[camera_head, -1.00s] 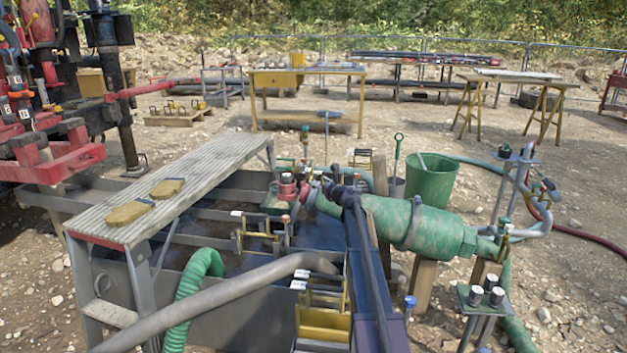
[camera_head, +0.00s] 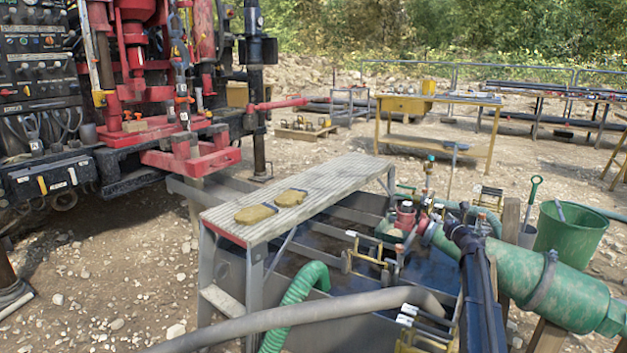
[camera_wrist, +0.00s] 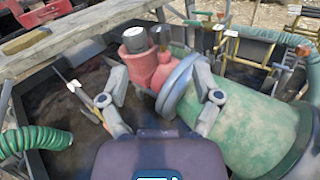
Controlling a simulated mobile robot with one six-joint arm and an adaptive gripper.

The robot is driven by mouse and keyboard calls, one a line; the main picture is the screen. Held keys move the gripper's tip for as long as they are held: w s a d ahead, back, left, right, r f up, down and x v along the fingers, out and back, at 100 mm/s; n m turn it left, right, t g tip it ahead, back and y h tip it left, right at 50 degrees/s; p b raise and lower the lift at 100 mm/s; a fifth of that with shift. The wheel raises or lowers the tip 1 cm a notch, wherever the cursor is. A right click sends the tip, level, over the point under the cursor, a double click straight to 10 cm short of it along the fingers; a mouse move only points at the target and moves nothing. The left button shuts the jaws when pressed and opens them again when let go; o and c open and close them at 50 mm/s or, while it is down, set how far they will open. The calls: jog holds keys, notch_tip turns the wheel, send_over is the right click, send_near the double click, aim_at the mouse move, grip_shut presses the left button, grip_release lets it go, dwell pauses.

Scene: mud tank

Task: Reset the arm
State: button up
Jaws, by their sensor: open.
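My gripper (camera_wrist: 160,98) is open, its two fingers spread apart in the wrist view. It holds nothing. A red fitting (camera_wrist: 147,68) with a grey flange, joined to a green cylinder (camera_wrist: 255,125), shows beyond and between the fingers. I cannot tell whether a finger touches it. In the head view my dark arm (camera_head: 482,290) reaches from the bottom edge over the mud tank (camera_head: 335,235), with its end by the red fitting (camera_head: 406,213) and the green cylinder (camera_head: 560,285). The fingers are too small to make out there.
A grey walkway (camera_head: 320,177) with two yellow gloves (camera_head: 256,214) crosses the tank. A grey hose (camera_head: 300,318) and a green hose (camera_head: 298,300) lie in front. A red drilling rig (camera_head: 190,150) stands left. A green bucket (camera_head: 568,232) stands right. Gravel ground at lower left is clear.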

jog(key=s+a+f+n+g+h, duration=0.1)
jog(key=s+a+f+n+g, duration=0.5)
jog(key=s+a+n, duration=0.7)
jog(key=s+a+f+n+g, duration=0.65)
jog(key=s+a+n, duration=0.35)
jog(key=s, duration=0.5)
jog(key=s+a+f+n+g+h, duration=0.1)
jog(key=s+a+f+n+g, duration=0.5)
jog(key=s+a+n, duration=0.65)
jog(key=s+d+r+p, duration=0.1)
jog(key=s+r+p, duration=0.1)
jog(key=r+p, duration=1.8)
jog(key=s+d+r+p, duration=0.1)
jog(key=s+r+p, duration=0.1)
jog(key=r+p, duration=1.8)
jog(key=shift+s+r+p, duration=0.35)
jog(key=shift+r+p, duration=0.05)
jog(key=shift+p, duration=0.3)
